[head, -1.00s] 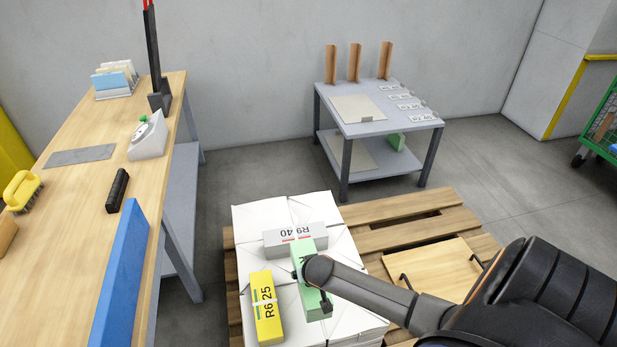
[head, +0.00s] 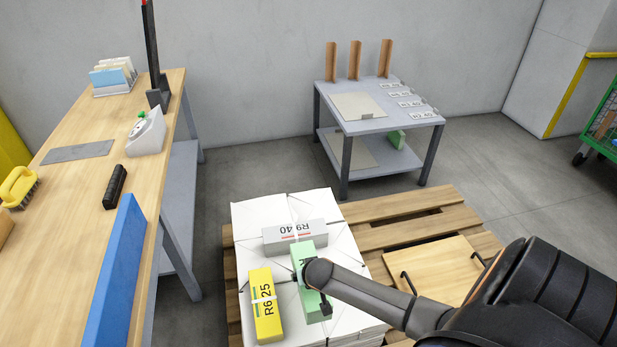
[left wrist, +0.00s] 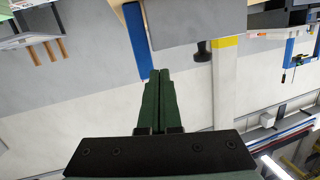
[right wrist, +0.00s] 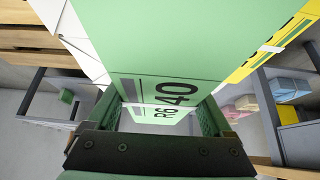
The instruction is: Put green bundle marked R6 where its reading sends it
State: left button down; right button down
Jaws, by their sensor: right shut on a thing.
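The green bundle (head: 307,252) lies among other bundles on white paper stacks (head: 262,213) on a pallet. In the right wrist view, the green bundle (right wrist: 190,40) fills the upper middle and its print reads R6 40. My right gripper (right wrist: 162,112) is shut on it, one finger on each side. In the head view my right arm covers part of the bundle. A yellow bundle marked R6 25 (head: 263,290) lies to its left, and a grey bundle marked R9 40 (head: 283,240) lies just behind it. My left gripper (left wrist: 158,85) is shut and empty, away from the stack.
A grey two-level table (head: 385,126) at the back holds wooden posts, a flat board and several tags; something green (head: 396,139) is on its shelf. A workbench (head: 110,133) on the left carries a dial device (head: 146,133) and a blue panel (head: 120,275).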

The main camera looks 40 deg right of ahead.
jog(key=shift+w+f+b, duration=0.15)
jog(key=shift+f+b, duration=0.3)
jog(key=shift+f, duration=0.15)
jog(key=shift+f+b, duration=0.35)
jog(key=shift+f, duration=0.25)
jog(key=shift+f+b, duration=0.4)
jog(key=shift+f, duration=0.15)
pick_arm(q)
jog(key=s+r+m+t+h, duration=0.1)
jog(key=r+m+t+h, duration=0.1)
jog(key=r, duration=0.7)
jog(key=s+d+r+m+t+h, duration=0.1)
jog(key=s+r+m+t+h, duration=0.1)
jog(key=r, duration=0.8)
jog(key=shift+s+d+m+t+h+b, duration=0.2)
jog(key=shift+m+t+h+b, duration=0.2)
jog(key=shift+m+t+h, duration=0.7)
pick_arm(e)
jog(key=shift+f, duration=0.65)
pick_arm(q)
jog(key=shift+n+h, duration=0.3)
jog(key=shift+h, duration=0.1)
jog(key=shift+f, duration=0.2)
jog(key=shift+f+b, duration=0.35)
jog(key=shift+b, duration=0.05)
pick_arm(e)
jog(key=shift+f, duration=0.55)
